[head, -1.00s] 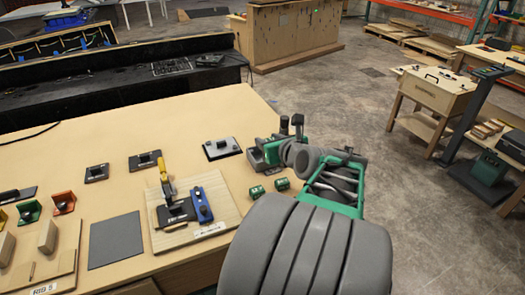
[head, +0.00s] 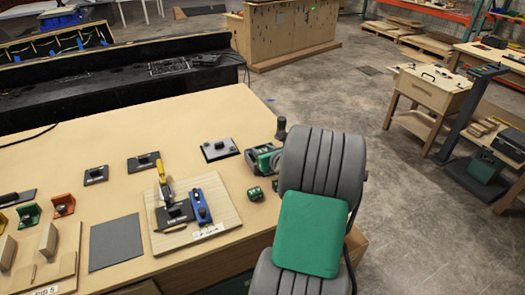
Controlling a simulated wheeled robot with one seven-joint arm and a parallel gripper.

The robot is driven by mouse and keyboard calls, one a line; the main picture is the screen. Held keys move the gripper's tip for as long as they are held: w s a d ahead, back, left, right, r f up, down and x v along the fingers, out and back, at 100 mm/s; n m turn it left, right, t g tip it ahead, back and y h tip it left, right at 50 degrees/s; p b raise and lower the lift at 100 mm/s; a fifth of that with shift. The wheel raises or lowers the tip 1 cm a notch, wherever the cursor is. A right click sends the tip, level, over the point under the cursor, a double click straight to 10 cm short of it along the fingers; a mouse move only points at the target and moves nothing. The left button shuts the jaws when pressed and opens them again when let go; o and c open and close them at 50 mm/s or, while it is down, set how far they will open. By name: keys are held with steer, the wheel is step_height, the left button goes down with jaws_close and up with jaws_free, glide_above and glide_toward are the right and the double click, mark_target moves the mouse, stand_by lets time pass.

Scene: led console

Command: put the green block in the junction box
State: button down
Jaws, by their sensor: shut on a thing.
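My gripper (head: 268,157) is at the right side of the bench, partly hidden behind my own grey arm links. It is shut on a green block, but its fingertips and most of the block are hard to make out at this size. The junction box (head: 251,161), a small grey box, seems to be right at the gripper and is mostly covered by it. I cannot tell whether the held block is inside the box or above it. Two small green pieces (head: 256,193) lie on the bench just in front of the gripper, the right one close to my arm.
A wooden board (head: 224,214) with a yellow-handled clamp (head: 163,177) and a blue part (head: 200,205) lies left of the gripper. A grey plate with a knob (head: 219,149) is behind it. A dark flat mat (head: 115,242) lies further left. Bare bench (head: 190,115) is behind.

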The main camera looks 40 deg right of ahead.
steer(key=shift+f, duration=0.65)
steer(key=c, duration=1)
jaws_free()
steer(key=shift+s+f, duration=0.1)
steer(key=shift+o, duration=0.5)
steer(key=shift+a+f, duration=0.1)
steer(key=shift+r, duration=0.75)
steer(key=v, duration=1.2)
steer(key=shift+r+b, duration=0.15)
steer(key=shift+b, duration=0.25)
